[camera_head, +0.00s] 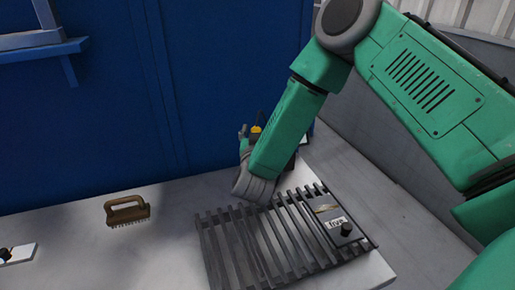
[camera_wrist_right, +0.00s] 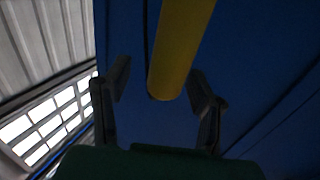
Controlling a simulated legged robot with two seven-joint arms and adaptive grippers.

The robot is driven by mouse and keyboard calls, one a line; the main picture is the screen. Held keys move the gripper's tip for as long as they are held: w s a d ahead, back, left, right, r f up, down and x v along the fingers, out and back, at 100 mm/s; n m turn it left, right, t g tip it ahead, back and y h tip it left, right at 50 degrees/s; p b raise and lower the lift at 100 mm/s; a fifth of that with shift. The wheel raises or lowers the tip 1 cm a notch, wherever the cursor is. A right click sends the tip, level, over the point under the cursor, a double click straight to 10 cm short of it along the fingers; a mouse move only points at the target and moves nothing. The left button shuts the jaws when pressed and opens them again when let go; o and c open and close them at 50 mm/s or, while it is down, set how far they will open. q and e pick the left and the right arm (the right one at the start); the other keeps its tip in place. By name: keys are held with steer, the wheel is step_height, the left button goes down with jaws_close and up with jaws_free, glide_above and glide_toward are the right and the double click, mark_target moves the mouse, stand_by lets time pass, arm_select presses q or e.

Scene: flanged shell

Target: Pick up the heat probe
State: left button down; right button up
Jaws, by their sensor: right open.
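The heat probe looks to be the yellow rod that fills the upper middle of the right wrist view (camera_wrist_right: 180,45); its lower end is rounded and its far part leaves the top of the picture. In the head view only a small yellow piece with a dark tip (camera_head: 256,129) shows beside my right forearm. My right gripper (camera_wrist_right: 160,84) is open, with one dark finger on each side of the rod's end and gaps between. In the head view my right gripper is mostly hidden behind my green forearm and wrist. My left gripper is not in view.
A dark slatted rack (camera_head: 257,244) lies on the grey table (camera_head: 75,245), with a labelled black box (camera_head: 333,222) on it. A brown brush (camera_head: 128,211) stands left of it. A white plate with a black knob (camera_head: 24,253) is at the left edge. A blue wall (camera_head: 110,110) rises behind.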

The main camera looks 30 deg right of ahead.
steer(key=shift+w, duration=0.25)
steer(key=shift+a+r, duration=0.1)
steer(key=shift+a, duration=0.25)
steer(key=c, duration=0.3)
jaws_close()
steer(key=shift+d, duration=0.2)
